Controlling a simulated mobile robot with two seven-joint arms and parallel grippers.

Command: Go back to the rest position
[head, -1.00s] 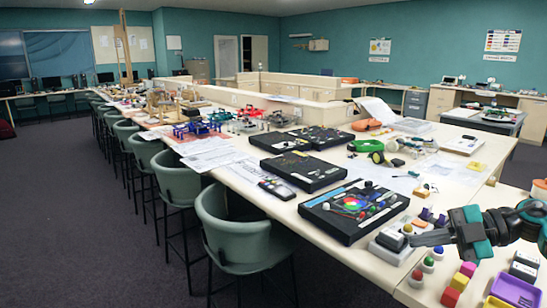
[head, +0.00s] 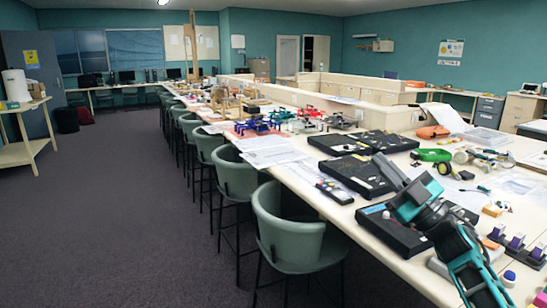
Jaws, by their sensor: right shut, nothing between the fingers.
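My right arm comes in from the lower right, teal and black. Its gripper (head: 386,166) points up and to the left, over the near part of the long table (head: 408,262). The dark fingers are shut with nothing between them. The gripper and wrist cover part of a black board (head: 391,232) on the table behind them. My left gripper is not in view.
Several green chairs (head: 283,228) line the table's left side. The dark carpet (head: 130,230) to the left is open. A wooden stand (head: 22,150) with a paper roll is at far left. Black cases (head: 360,175), papers and small parts crowd the tabletop.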

